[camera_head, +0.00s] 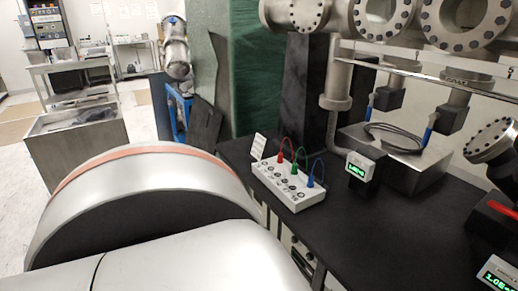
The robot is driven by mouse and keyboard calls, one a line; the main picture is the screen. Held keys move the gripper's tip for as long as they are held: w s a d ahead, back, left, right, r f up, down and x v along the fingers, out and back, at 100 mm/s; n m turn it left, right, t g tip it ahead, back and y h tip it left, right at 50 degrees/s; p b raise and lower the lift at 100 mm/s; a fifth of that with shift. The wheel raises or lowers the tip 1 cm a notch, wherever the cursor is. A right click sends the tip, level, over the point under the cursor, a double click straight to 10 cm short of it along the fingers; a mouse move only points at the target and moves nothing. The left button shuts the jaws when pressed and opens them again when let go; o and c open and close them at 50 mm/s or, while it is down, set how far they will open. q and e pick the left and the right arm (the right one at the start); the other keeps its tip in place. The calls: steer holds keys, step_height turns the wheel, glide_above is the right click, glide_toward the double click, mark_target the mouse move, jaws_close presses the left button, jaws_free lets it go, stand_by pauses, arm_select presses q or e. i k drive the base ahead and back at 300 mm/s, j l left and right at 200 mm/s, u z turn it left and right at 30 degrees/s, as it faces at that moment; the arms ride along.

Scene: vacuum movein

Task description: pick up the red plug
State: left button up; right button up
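The red plug (279,164) stands upright in the white socket box (297,199), with a red cable looping up from it. A green plug (294,169) and a blue plug (310,181) stand in the same box to its right, each with its own cable. The box sits on the black bench near its front edge. A large silver and orange-banded link of my arm fills the lower left, left of the box. Neither gripper shows in this view.
The black bench top (345,235) is clear in front and right of the box. A small green-lit gauge (360,168) and a metal box (410,165) with a coiled black cable stand to the right. Steel flanged pipes (385,20) hang above.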

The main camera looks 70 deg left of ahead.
mark_target(280, 160)
steer(key=j+u, duration=0.25)
steer(key=j, duration=0.7)
steer(key=j+u, duration=0.15)
steer(key=j, duration=1.75)
steer(key=i+j+u, duration=0.1)
steer(key=j+u, duration=0.15)
steer(key=j, duration=0.15)
steer(key=i+j+u, duration=0.2)
steer(key=j, duration=0.2)
steer(key=k+j, duration=0.05)
steer(key=k, duration=0.05)
